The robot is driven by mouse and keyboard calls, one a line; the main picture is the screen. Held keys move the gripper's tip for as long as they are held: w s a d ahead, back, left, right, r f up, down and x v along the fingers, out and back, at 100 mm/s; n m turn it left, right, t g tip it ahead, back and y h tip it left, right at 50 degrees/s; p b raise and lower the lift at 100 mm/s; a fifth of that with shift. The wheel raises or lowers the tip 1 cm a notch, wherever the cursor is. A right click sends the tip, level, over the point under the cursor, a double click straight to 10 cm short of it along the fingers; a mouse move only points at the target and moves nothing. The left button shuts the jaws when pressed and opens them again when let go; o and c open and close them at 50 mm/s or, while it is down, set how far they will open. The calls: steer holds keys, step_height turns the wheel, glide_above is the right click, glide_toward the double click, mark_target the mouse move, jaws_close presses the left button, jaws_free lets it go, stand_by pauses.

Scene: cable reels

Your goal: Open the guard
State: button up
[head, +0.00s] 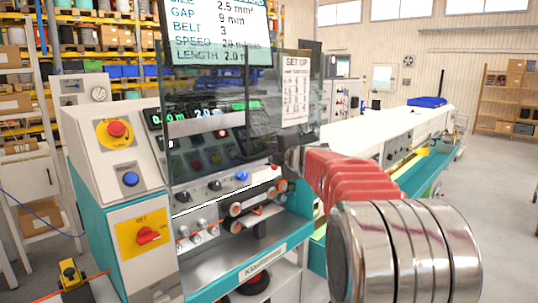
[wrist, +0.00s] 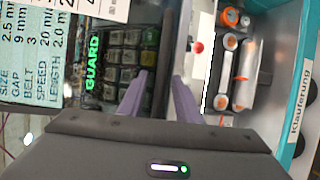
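The guard (head: 215,100) is a tinted, see-through panel on the front of the machine in the head view. It stands in front of the displays and button panel, and the rollers (head: 240,208) show below it. My gripper (head: 283,158) is at the right side of the guard's lower part. In the wrist view, its two purple fingers (wrist: 160,78) are apart. A dark bar (wrist: 168,40), seemingly the guard's edge, runs between them; I see a gap beside it and cannot tell whether they touch it.
A green "GUARD" display (wrist: 93,65) is lit. A control cabinet (head: 115,150) with a red stop button and red switch stands left. A long white machine bed (head: 390,130) with a blue tray (head: 427,101) runs right.

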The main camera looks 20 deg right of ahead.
steer(key=s+r, duration=0.2)
steer(key=s, duration=1.1)
steer(key=shift+s+a+r, duration=0.2)
steer(key=shift+s+a, duration=0.05)
steer(key=shift+a, duration=0.05)
